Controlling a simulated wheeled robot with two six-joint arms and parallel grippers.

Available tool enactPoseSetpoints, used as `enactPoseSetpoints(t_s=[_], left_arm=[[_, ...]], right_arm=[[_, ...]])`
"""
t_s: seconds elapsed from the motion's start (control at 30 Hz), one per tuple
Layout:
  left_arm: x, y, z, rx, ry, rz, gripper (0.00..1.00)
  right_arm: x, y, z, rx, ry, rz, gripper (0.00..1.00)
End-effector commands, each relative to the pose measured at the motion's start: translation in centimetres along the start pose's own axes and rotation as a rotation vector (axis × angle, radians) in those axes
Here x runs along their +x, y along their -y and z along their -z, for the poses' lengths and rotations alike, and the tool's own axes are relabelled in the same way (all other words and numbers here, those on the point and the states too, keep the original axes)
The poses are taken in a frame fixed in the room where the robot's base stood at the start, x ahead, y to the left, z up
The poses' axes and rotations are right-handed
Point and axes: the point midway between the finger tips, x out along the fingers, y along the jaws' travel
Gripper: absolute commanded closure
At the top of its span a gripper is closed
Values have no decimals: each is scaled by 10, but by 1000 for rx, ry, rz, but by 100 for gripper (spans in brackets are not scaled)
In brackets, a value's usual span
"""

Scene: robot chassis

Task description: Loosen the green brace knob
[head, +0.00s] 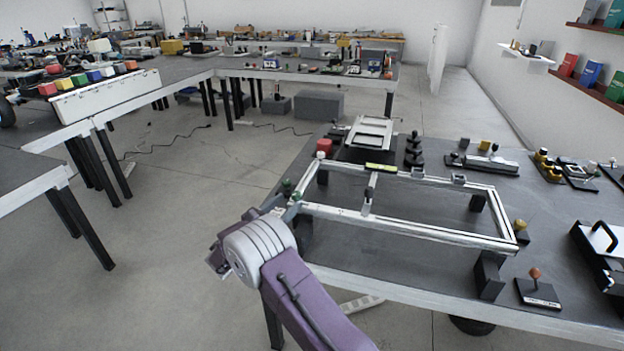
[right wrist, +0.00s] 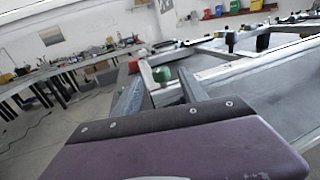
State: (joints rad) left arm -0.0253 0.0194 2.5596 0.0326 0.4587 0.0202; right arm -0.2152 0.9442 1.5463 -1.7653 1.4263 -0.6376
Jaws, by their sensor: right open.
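The green brace knob (head: 287,187) sits at the near left corner of a pale aluminium frame (head: 410,228) on the workbench. In the right wrist view the green knob (right wrist: 161,74) appears between and beyond the two fingers. My right gripper (head: 284,203) is at that corner, close to the knob in the head view. Its fingers (right wrist: 160,94) are apart, with nothing held between them. I cannot tell whether a finger touches the knob. The knob's lower part and its mount are partly hidden. My left gripper is not in view.
A red knob (head: 323,146) stands at the frame's far left corner. A crossbar with a yellow-green piece (head: 381,168) spans the frame. An orange-topped knob on a plate (head: 536,285) stands at the bench's near right. Open floor (head: 185,270) lies left of the bench.

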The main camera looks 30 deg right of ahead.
Motion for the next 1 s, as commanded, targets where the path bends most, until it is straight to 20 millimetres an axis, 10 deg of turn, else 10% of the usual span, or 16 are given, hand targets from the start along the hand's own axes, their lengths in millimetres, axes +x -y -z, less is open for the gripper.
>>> enactPoseSetpoints(t_s=[0.6,0.9,1.0], left_arm=[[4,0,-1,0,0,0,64],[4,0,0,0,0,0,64],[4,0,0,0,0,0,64]], right_arm=[[85,0,1,1,-1,1,50],[91,0,0,1,-1,0,50],[91,0,0,1,-1,0,72]])
